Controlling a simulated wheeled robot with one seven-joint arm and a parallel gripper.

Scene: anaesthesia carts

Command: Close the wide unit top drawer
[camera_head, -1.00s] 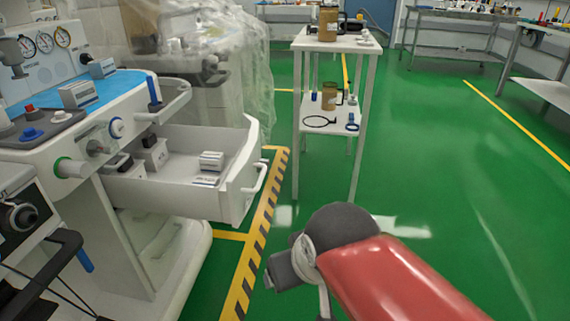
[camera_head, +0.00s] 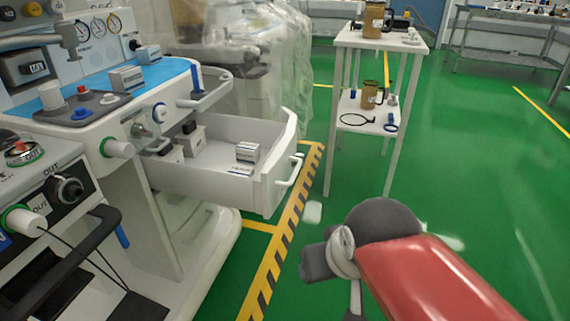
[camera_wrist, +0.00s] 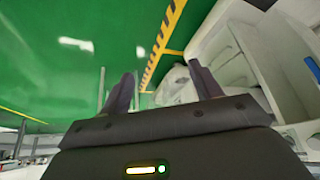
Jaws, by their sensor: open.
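The wide unit's top drawer (camera_head: 218,176) is white and stands pulled well out from the cart under its blue-topped surface. Its front carries a white bar handle (camera_head: 289,170), facing right. Small boxes (camera_head: 247,152) lie inside it. In the wrist view my gripper (camera_wrist: 158,88) shows two dark fingers spread apart with nothing between them. My arm is at the lower right of the head view, apart from the drawer, with floor between them. The gripper's fingers are not clear in the head view.
A white shelf stand (camera_head: 381,43) with brown jars stands behind, right of the drawer. A plastic-draped machine (camera_head: 285,60) stands behind the drawer. Another unit (camera_head: 40,185) with a dark rail is at the lower left. Green floor with a striped yellow line (camera_head: 285,235) is clear.

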